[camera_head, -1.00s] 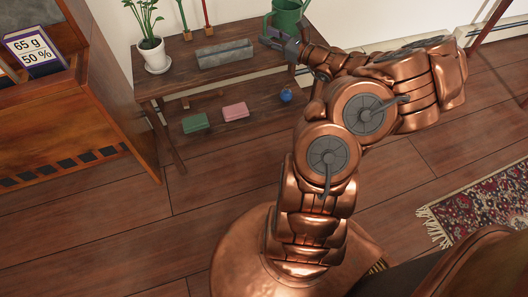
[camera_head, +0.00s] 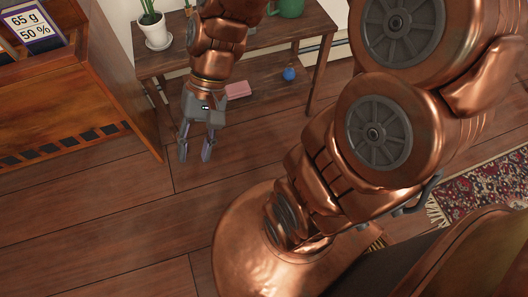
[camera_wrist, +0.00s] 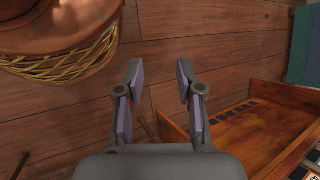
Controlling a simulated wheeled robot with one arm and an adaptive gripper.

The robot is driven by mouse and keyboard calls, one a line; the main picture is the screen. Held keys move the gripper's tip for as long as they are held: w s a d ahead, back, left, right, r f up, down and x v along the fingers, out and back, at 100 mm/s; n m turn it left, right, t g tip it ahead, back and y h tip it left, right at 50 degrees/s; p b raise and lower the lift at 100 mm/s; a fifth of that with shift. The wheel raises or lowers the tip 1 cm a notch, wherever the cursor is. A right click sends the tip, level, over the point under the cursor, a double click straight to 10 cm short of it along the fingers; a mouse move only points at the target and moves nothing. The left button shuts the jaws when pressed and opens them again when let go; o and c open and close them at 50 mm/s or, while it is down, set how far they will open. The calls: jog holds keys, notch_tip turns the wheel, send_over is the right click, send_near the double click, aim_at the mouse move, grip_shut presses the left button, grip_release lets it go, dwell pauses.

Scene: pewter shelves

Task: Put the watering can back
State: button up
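The green watering can (camera_head: 290,8) stands on the top of the dark wooden shelf table (camera_head: 275,36), at the back of the head view. Only its lower part shows there; the top of the frame cuts it off. My gripper (camera_head: 196,152) hangs in front of the table, pointing down over the wooden floor, well apart from the can. In the wrist view my gripper (camera_wrist: 158,82) has its two fingers spread, with nothing between them but floor behind. The watering can is not in the wrist view.
A potted plant (camera_head: 155,32) stands on the table's left end. A pink box (camera_head: 238,90) and a blue ball (camera_head: 289,74) are on the lower shelf. A wooden cabinet (camera_head: 60,105) stands at left, a patterned rug (camera_head: 480,195) at right. A wicker rim (camera_wrist: 75,62) shows in the wrist view.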

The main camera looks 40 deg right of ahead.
jog(key=s+d+n+h, duration=0.3)
jog(key=s+d+h, duration=0.3)
jog(key=s+d, duration=0.3)
jog(key=shift+s+d+f+n+g+h, duration=0.3)
jog(key=shift+s+f+n+g, duration=0.05)
jog(key=shift+n+g, duration=0.05)
